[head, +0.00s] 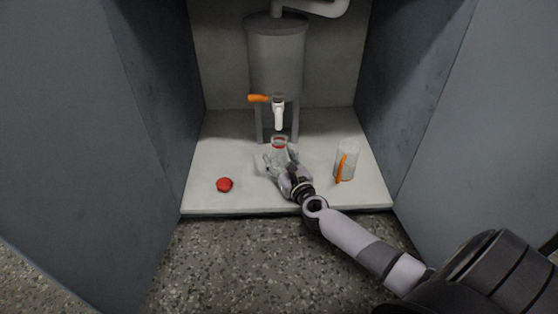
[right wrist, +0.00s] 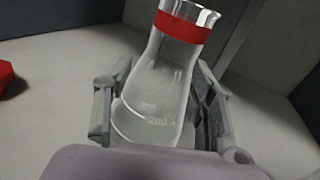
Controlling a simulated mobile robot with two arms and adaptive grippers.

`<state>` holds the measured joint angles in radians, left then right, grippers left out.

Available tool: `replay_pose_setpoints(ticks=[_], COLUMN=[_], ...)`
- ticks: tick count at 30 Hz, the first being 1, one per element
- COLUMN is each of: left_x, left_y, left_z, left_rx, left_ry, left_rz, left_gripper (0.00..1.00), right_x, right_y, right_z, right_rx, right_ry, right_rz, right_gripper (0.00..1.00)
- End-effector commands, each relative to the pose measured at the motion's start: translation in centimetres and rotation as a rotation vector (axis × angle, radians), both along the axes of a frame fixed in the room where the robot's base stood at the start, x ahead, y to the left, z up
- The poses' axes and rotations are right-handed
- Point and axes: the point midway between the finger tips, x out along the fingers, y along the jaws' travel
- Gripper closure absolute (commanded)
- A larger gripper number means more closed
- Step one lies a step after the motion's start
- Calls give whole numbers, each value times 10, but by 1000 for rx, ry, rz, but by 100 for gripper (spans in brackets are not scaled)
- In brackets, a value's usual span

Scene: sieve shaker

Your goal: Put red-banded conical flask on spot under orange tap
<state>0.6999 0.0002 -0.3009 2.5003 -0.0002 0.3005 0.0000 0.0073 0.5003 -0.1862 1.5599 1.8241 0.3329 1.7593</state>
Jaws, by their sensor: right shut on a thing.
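The clear conical flask with a red band round its neck (head: 279,143) is in front of the grey tank's tap in the head view. My right gripper (head: 279,161) is shut on its body. In the right wrist view the flask (right wrist: 160,85) stands between the two fingers (right wrist: 160,110), its red-banded neck pointing up and away. The tap has an orange handle (head: 258,98) and a white spout (head: 278,116) that hangs just above and behind the flask in the head view. The spot under the tap cannot be made out. My left gripper is not in view.
The grey tank (head: 276,58) stands on legs at the back of a white cabinet floor (head: 215,150). A red object (head: 224,184) lies at the left. A clear cup with an orange handle (head: 347,160) stands at the right. Dark panels flank both sides.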

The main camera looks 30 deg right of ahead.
Motion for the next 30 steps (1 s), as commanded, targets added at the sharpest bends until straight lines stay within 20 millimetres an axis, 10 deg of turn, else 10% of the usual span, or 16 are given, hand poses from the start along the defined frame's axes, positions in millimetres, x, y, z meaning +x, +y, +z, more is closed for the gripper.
replay_pose_setpoints(ticks=[8, 9, 18, 30], left_x=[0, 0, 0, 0], left_y=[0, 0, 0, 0], left_z=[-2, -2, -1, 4], left_rx=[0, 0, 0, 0], left_ry=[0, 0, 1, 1], left_rz=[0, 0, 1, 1], left_gripper=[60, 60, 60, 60], right_x=[0, 0, 0, -3], right_y=[0, 0, 0, 1], right_z=[-2, -3, -2, 2], right_rx=[1, 1, 1, 1], right_ry=[-1, 0, 0, 2], right_rz=[0, 0, 0, 1], right_gripper=[83, 49, 29, 29])
